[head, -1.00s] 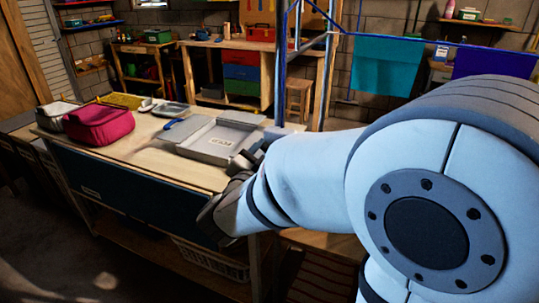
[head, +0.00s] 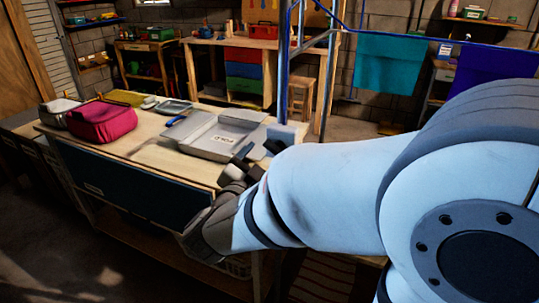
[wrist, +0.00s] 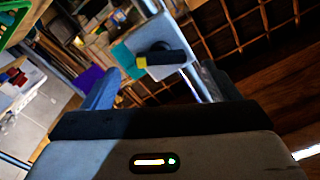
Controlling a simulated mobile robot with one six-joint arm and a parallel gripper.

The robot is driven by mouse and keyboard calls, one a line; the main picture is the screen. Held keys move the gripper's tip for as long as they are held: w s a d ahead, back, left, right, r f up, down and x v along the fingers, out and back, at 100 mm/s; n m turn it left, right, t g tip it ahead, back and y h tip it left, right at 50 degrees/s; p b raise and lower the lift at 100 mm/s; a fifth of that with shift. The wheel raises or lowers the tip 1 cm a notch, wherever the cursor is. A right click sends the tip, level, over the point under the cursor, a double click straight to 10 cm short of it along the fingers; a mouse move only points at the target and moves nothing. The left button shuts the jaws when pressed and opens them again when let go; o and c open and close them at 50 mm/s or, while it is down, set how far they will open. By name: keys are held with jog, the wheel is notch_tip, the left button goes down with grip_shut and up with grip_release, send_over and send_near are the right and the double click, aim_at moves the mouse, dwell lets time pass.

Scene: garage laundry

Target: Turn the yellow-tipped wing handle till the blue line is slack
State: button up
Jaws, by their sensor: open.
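The wing handle (wrist: 168,58) shows in the wrist view as a dark bar with a yellow tip at its left end, in front of a pale plate. My gripper (wrist: 160,88) is open, its two fingers apart, with the handle beyond and between them; I see no contact. In the head view my gripper (head: 258,152) is by the bench's right end, and the arm and gripper hide the handle there. The blue line (head: 435,38) runs from the post to the right and looks nearly straight. A teal cloth (head: 390,75) and a dark blue cloth (head: 495,72) hang from it.
The workbench (head: 165,157) carries a grey open case (head: 215,140), a pink bag (head: 102,121) and a small tray (head: 175,107). An upright post (head: 328,85) stands behind my gripper. Floor is clear at left.

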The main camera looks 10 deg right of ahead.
jog(key=shift+v, duration=1.8)
jog(key=shift+w, duration=0.1)
